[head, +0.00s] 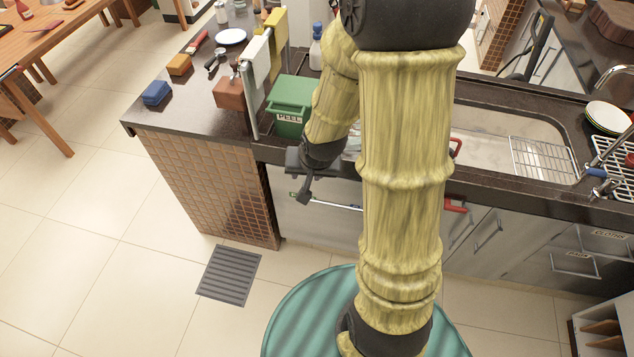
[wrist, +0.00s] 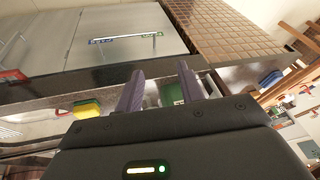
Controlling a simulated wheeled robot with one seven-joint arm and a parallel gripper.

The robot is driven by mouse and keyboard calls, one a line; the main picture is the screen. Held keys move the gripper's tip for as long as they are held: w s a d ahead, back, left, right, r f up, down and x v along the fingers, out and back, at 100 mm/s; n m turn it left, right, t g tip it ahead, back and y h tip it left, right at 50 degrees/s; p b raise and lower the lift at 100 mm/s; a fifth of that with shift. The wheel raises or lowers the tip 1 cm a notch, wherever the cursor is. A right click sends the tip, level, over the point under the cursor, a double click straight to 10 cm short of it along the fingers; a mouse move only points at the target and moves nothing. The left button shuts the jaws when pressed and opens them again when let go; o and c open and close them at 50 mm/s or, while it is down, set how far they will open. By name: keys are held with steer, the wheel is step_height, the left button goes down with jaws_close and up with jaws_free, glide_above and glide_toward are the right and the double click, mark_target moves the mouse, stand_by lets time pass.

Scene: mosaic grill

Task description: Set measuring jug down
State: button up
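I cannot make out a measuring jug for certain in either view. A pale, clear-looking shape (head: 352,143) shows beside my arm at the sink counter in the head view, mostly hidden by the arm; I cannot tell what it is. My gripper (head: 305,192) hangs at the counter's front edge, in front of the cabinet doors. In the wrist view my gripper (wrist: 160,82) has its two fingers apart, with no object clearly held between them. The counter edge and a green bin (wrist: 172,93) show behind the fingers.
The green bin (head: 291,104) stands on the counter by hanging towels (head: 262,62). Blue (head: 156,93) and orange (head: 179,64) blocks lie on the left counter. A sink (head: 490,135) with a wire rack (head: 543,158) is right. A yellow sponge (wrist: 87,108) shows in the wrist view.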

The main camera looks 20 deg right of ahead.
steer(key=s+r+n+g, duration=0.2)
steer(key=s+r+n, duration=0.2)
steer(key=s+r, duration=0.2)
steer(key=shift+s+a+r, duration=0.15)
steer(key=shift+s+a, duration=0.15)
steer(key=shift+s, duration=0.75)
